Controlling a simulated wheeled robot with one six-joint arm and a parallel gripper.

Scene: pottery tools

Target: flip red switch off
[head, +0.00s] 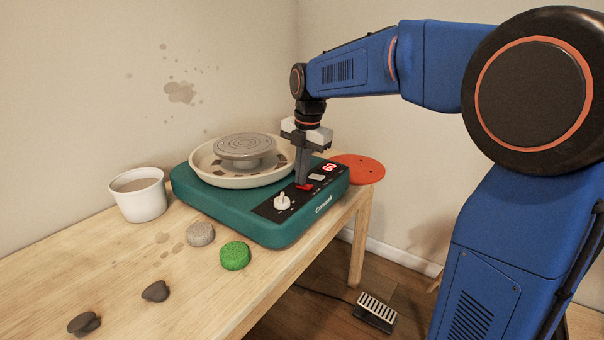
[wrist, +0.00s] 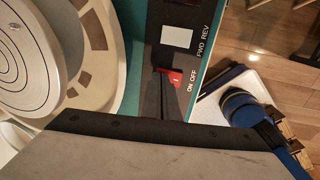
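The red switch (head: 304,187) sits on the black control panel of the teal pottery wheel (head: 240,225). It also shows in the wrist view (wrist: 176,78), beside the printed words ON and OFF. My gripper (head: 302,183) points straight down over the panel, its fingers together as one narrow column with nothing seen between them. Its tips are at the red switch and hide part of it in the head view. In the wrist view the dark fingertip (wrist: 160,72) overlaps the switch's edge; I cannot tell if they touch. Which way the switch is set is unclear.
A white switch (head: 317,177), a red 60 display (head: 329,167) and a pale knob (head: 282,202) share the panel. The wheel's basin (head: 207,176) is behind my gripper. A cup (head: 141,205), a green sponge (head: 235,256) and an orange disc (head: 362,171) stand around.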

